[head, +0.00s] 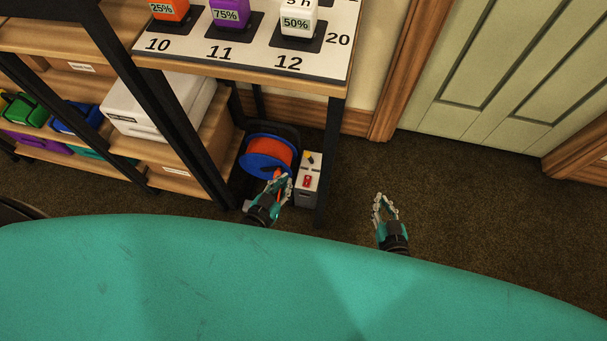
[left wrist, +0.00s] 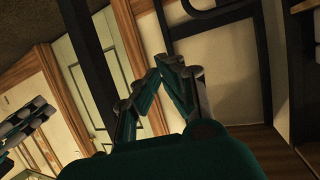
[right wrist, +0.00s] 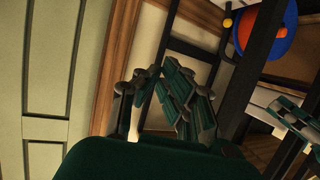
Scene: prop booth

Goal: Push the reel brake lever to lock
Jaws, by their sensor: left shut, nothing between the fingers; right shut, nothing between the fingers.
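A reel with blue flanges and an orange winding (head: 270,152) sits low at the shelf's right end; it also shows in the right wrist view (right wrist: 266,30). No brake lever can be made out clearly. A small yellow knob (right wrist: 227,22) shows beside the reel in the right wrist view; I cannot tell whether it belongs to the lever. My left gripper (head: 279,180) is shut and empty; in the head view it overlaps the reel's lower front, contact unclear. My right gripper (head: 381,203) is shut and empty over the carpet, to the right, apart from the reel.
A pale box (head: 308,190) with a red patch on top stands right of the reel, beside a dark shelf post (head: 330,160). Numbered cubes sit on the shelf top (head: 240,50) above. Carpet (head: 470,200) is open to the right, before a green door (head: 500,70).

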